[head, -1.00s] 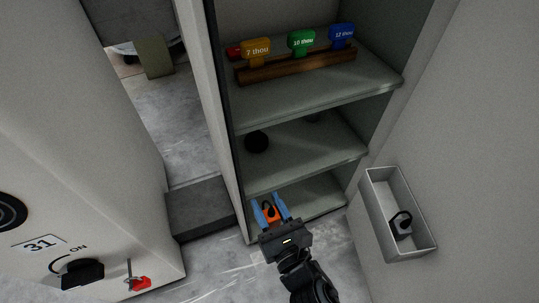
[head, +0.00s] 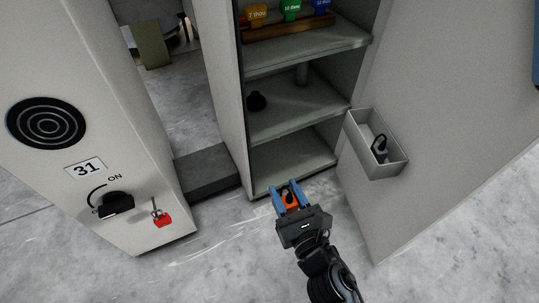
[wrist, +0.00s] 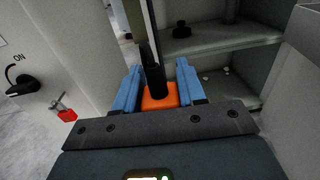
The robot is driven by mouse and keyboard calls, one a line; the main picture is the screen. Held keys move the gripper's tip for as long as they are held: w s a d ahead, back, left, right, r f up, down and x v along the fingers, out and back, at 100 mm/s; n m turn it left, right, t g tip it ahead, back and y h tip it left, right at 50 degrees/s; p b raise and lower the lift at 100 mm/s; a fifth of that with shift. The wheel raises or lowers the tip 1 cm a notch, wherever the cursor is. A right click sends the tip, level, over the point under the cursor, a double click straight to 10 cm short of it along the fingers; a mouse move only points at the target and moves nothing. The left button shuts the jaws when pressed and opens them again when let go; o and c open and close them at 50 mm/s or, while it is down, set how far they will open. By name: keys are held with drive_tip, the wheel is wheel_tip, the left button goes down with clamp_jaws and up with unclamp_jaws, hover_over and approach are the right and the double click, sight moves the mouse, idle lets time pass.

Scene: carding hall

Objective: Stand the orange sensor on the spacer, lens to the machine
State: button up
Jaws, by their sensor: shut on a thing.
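The orange sensor (head: 290,200) is between the blue fingers of my gripper (head: 286,193). In the wrist view the sensor (wrist: 160,97) shows an orange body with a black upright part on top, and my gripper (wrist: 157,85) is shut on it. The gripper holds it in front of the open cabinet, near its bottom shelf. I cannot tell which way the lens faces. I cannot make out the spacer in these views.
The open cabinet (head: 290,118) has a black knob-like thing (head: 256,101) on its middle shelf and thickness-marked tags (head: 291,9) above. A door bin (head: 396,168) holds a small dark item. The grey machine housing (head: 40,185) with a red padlock (head: 161,219) stands left.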

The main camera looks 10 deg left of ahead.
drive_tip(key=w+d+r+m+t+h+p, duration=0.1)
drive_tip(key=w+d+r+m+h, duration=0.2)
drive_tip(key=w+d, duration=0.3)
drive_tip(key=w+d+r+m+t+h, duration=0.1)
drive_tip(key=w+d+r+m+h, duration=0.2)
drive_tip(key=d, duration=1.3)
drive_tip(key=shift+w+d+r+h+p, duration=0.35)
drive_tip(key=shift+w+r+h, duration=1.3)
drive_tip(key=shift+w, duration=0.55)
